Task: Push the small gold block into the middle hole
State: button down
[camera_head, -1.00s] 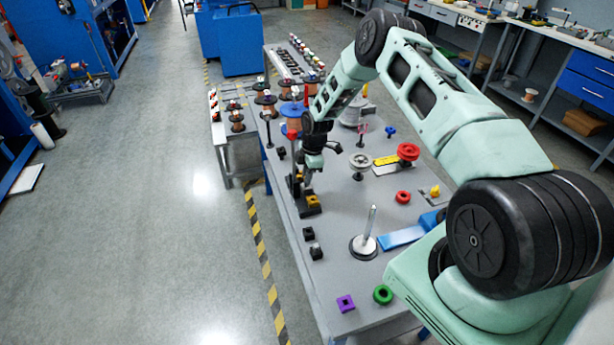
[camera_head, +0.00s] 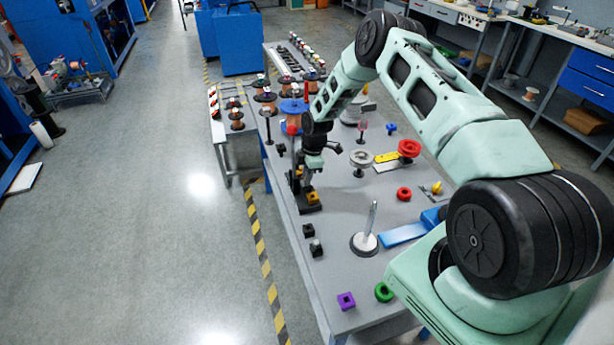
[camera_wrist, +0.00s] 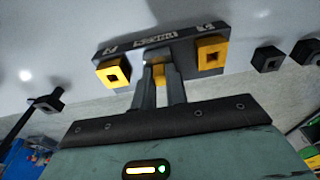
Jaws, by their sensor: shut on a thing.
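The small gold block (camera_wrist: 158,73) shows between my fingertips in the wrist view. My gripper (camera_wrist: 158,80) is shut on it, at the middle of a dark labelled bar (camera_wrist: 135,41). The middle hole is hidden behind the fingers and block, so I cannot tell how deep the block sits. A yellow square piece with a hole (camera_wrist: 113,71) is on the left of the bar, and another yellow square piece (camera_wrist: 211,53) is on the right. In the head view my gripper (camera_head: 305,180) points down at the dark bar (camera_head: 311,209), beside one yellow piece (camera_head: 313,197).
Small black blocks (camera_head: 308,230) stand near the table's left edge. A grey stand with an upright rod (camera_head: 365,242), a blue part (camera_head: 402,235) and a red ring (camera_head: 403,194) lie to the right. Copper spools (camera_head: 265,97) stand behind.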

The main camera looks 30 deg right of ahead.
jog(key=c, duration=1.3)
grip_release()
jog(key=shift+f, duration=0.1)
jog(key=shift+c, duration=0.2)
notch_tip(320, 180, up, 17)
jog(key=d+b, duration=0.2)
jog(key=b, duration=0.2)
jog(key=shift+s+d, duration=0.2)
jog(key=shift+s, duration=0.2)
